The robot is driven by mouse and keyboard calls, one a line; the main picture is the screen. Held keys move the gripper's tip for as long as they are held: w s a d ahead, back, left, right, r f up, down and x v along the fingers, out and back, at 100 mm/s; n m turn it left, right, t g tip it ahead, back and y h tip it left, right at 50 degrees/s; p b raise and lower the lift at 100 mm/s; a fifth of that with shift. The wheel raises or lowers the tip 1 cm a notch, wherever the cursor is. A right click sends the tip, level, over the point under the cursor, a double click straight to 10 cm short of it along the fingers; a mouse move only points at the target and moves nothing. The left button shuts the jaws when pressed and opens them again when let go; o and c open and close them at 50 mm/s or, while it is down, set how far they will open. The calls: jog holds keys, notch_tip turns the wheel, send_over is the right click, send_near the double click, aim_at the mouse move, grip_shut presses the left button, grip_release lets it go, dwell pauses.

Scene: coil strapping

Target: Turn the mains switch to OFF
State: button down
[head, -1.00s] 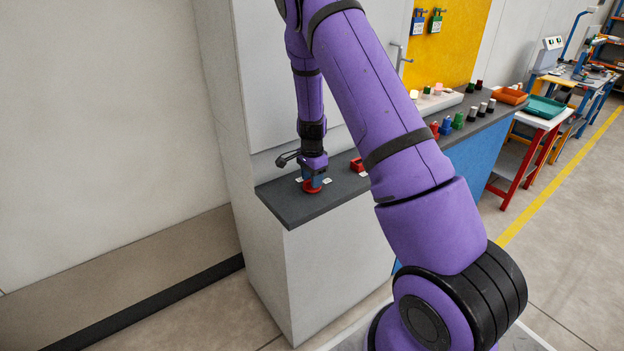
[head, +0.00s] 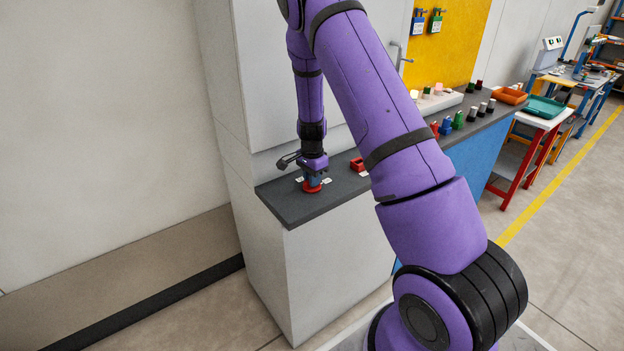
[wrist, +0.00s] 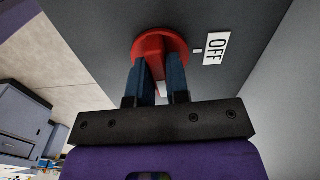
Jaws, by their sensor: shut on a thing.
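The mains switch is a round red knob (wrist: 160,46) on a dark grey surface in the wrist view. In the head view the red knob (head: 311,188) sits at the near left end of the dark counter. My gripper (wrist: 160,75) has its two blue fingers on either side of the knob's raised red grip and is shut on it. A white OFF label (wrist: 215,48) lies just right of the knob in the wrist view. In the head view my gripper (head: 313,178) points down onto the knob, and my wrist hides part of it.
A red block-like part (head: 358,165) lies on the dark counter (head: 295,212), right of the knob. Farther along stand several coloured padlock-like pieces (head: 446,126) and dark posts. A grey cabinet wall (head: 285,95) rises behind my gripper.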

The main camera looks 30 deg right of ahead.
jog(key=n, duration=1.3)
jog(key=shift+n, duration=2.1)
jog(key=c, duration=1.1)
grip_release()
